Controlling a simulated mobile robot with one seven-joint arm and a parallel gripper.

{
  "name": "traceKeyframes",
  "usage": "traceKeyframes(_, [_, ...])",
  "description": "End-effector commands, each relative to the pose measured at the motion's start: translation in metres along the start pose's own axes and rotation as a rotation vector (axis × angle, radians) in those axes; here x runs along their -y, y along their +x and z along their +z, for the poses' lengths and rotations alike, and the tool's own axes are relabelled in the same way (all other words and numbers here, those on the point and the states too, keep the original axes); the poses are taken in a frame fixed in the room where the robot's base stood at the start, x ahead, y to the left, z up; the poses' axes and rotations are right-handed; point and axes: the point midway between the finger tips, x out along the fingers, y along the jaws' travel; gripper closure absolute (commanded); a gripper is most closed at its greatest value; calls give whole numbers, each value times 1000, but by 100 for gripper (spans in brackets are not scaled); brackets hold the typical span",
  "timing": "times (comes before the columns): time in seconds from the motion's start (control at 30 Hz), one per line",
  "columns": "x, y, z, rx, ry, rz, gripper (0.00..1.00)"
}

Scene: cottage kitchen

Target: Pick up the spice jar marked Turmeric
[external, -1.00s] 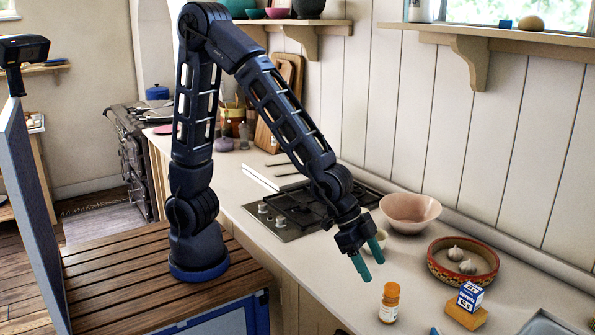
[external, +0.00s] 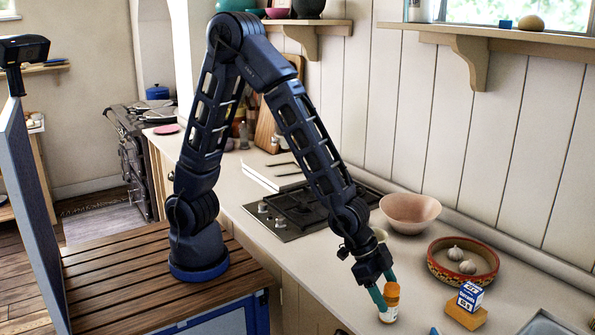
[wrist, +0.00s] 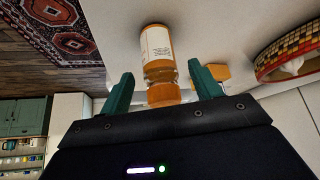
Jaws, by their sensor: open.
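The spice jar (external: 389,305) is a small orange jar with a white label and an orange cap, standing on the counter near its front edge. Its label is too small to read. My gripper (external: 384,296) is open at the jar, its green fingers at the height of the upper part. In the wrist view the jar (wrist: 157,60) shows with its cap between the two spread fingers of my gripper (wrist: 162,92). I see a gap on each side of the cap.
A small blue and white box (external: 470,296) on a wooden block (external: 466,316) stands right of the jar. Behind are a patterned bowl (external: 437,273) with garlic bulbs and a pink bowl (external: 410,212). A hob (external: 300,212) lies further left.

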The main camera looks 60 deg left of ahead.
Motion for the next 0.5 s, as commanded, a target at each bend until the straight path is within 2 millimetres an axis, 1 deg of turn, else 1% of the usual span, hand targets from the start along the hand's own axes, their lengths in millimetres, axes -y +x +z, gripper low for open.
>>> traceKeyframes(0.1, [0, 14, 1, 3, 1, 1, 37])
traceKeyframes(0.2, [1, 21, 0, 1, 1, 0, 37])
traceKeyframes(0.3, [1, 25, 0, 1, 1, 0, 37])
traceKeyframes(0.5, [1, 26, 0, 0, 1, 0, 37])
